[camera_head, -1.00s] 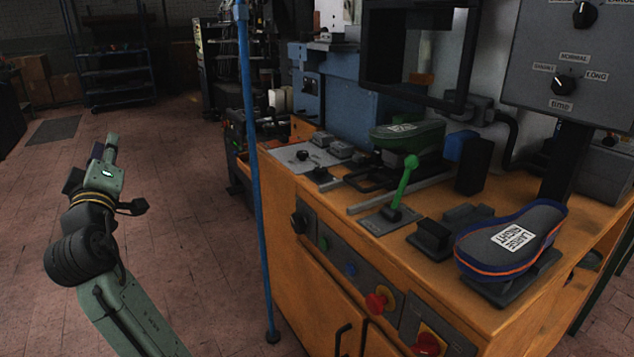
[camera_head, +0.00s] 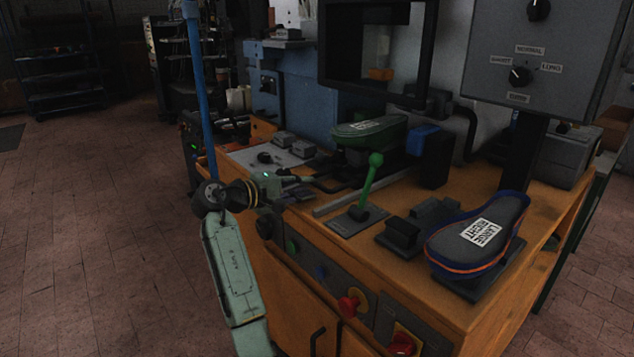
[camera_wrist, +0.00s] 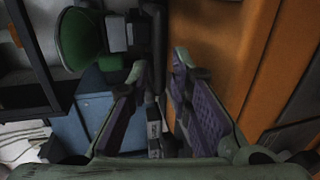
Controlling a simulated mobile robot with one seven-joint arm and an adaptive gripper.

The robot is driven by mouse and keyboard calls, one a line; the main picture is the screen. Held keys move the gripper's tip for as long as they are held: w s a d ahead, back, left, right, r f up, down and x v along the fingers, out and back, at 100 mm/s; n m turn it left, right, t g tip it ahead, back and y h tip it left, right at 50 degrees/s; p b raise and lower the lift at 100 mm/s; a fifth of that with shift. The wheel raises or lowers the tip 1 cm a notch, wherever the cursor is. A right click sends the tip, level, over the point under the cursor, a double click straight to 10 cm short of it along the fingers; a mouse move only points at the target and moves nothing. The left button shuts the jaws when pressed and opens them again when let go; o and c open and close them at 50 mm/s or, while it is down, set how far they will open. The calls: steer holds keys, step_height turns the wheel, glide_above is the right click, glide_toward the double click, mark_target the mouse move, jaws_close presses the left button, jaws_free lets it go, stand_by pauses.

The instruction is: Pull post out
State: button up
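A green shoe form (camera_head: 369,132) with a white label sits on a dark post assembly (camera_head: 368,160) at the back of the orange bench. A dark looped handle (camera_head: 326,187) sticks out to the left of the assembly. My gripper (camera_head: 296,180) is at the bench's left edge, pointing right, close to this handle. In the wrist view its purple-padded fingers (camera_wrist: 159,64) are apart. A dark bar (camera_wrist: 158,30) shows between and beyond the fingertips; I cannot tell whether they touch it. The green form (camera_wrist: 80,40) is at the upper left there.
A green lever (camera_head: 371,180) stands right of my gripper. A blue-rimmed shoe form (camera_head: 475,240) marked LARGE RIGHT is at the bench's right. A blue pole (camera_head: 197,90) rises to the left. A black frame (camera_head: 328,45) hangs above. The floor at left is open.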

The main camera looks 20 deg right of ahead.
mark_target(315, 185)
steer(key=shift+p+x, duration=0.4)
steer(key=shift+x, duration=1.95)
jaws_close()
